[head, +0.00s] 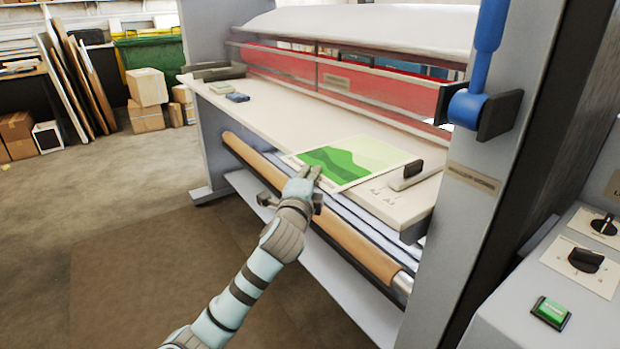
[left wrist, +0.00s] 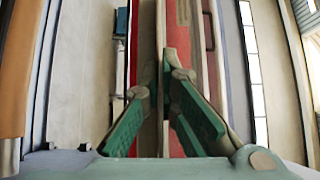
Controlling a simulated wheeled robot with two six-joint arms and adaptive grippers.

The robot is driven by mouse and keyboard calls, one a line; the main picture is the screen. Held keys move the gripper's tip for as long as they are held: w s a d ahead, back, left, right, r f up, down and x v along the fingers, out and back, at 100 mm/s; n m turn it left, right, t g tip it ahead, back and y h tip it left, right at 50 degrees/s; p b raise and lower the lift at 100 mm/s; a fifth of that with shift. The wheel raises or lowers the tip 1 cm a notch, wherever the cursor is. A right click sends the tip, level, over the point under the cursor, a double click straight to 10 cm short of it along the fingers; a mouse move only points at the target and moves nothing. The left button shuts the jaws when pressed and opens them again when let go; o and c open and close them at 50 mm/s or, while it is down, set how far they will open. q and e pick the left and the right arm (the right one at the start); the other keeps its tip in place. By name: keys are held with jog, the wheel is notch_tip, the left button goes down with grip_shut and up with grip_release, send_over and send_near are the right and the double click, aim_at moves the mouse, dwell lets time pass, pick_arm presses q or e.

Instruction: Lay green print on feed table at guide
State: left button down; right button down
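The green print (head: 352,158), a pale-bordered sheet with green hills, is over the near right part of the cream feed table (head: 290,118). Whether it touches the table all over I cannot tell. The guide (head: 408,180), a grey bar with a black knob, is just right of the print. My left gripper (head: 311,174) is at the print's near edge by the table's front. In the left wrist view the fingers (left wrist: 163,88) close in on a thin edge-on strip between them, seemingly the print. My right gripper is not in view.
The red-fronted laminator (head: 345,82) stands behind the table, with a brown roller (head: 345,248) below its front edge. A grey post (head: 465,210) with a blue lever (head: 480,75) rises at the right. Small pads (head: 237,97) lie on the table's far left; its middle is clear.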

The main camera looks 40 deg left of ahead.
pick_arm(q)
jog(key=c, duration=2.3)
grip_release()
jog(key=shift+f, duration=0.1)
jog(key=o, duration=0.5)
